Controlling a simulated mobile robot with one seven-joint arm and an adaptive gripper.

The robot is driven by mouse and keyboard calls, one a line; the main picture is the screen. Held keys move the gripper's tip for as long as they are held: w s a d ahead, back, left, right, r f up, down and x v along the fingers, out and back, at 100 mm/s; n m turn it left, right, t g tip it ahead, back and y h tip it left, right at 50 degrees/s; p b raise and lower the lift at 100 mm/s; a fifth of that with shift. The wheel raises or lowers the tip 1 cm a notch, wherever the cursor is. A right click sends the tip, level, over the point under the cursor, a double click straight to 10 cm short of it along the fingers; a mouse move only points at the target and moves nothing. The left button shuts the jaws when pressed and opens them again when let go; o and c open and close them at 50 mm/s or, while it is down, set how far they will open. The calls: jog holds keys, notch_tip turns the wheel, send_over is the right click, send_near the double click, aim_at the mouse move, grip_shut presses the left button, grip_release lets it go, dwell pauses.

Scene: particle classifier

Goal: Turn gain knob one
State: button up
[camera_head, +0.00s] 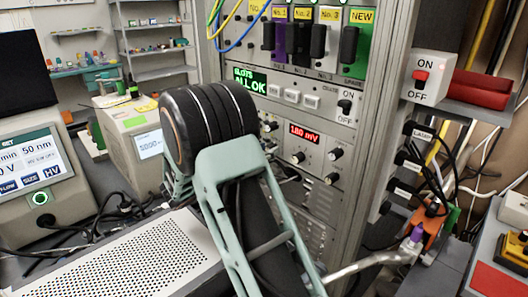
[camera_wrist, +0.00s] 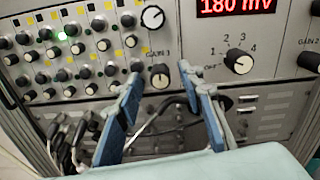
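The gain knob one (camera_wrist: 160,77) is a black knob with a pale cap, just below the "GAIN 1" label in the wrist view. My gripper (camera_wrist: 160,83) is open, with its two blue fingers pointing at the panel. In the picture the fingertips stand to the left and right of the knob. Nothing is between the fingers but the view of the knob and panel, and I cannot tell whether the tips touch the knob.
A red display (camera_wrist: 236,6) reads 180 mV, with a numbered selector knob (camera_wrist: 238,61) below it. The gain two knob (camera_wrist: 309,62) is at the right edge. Rows of small knobs fill the panel's left side.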

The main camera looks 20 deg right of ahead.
grip_shut()
jog(key=shift+f+m+b, duration=0.1)
jog(key=shift+m+b, duration=0.3)
jog(key=m+b, duration=1.2)
jog(key=b, duration=0.1)
jog(key=shift+m, duration=0.3)
dwell(0.4)
grip_release()
